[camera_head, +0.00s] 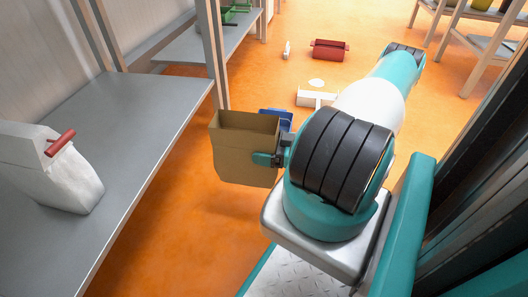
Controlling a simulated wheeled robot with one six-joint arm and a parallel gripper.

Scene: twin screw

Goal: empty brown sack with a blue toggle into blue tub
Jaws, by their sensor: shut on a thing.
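A brown sack (240,160) hangs upright left of my arm, above the orange floor, with its wide top facing up. My gripper (268,159) is shut on the sack at its right side; the arm hides part of the grip. A blue piece (276,115) shows behind the sack's upper right edge. I cannot tell whether it is the toggle or part of a tub. No whole blue tub is visible. The sack's contents are hidden.
A grey shelf (120,125) at left bears a white sack (68,183) with a red toggle (60,142). A red tub (329,49), a white box (314,98) and small white items lie on the floor behind. A wooden rack (484,40) stands at right. Floor left of the sack is clear.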

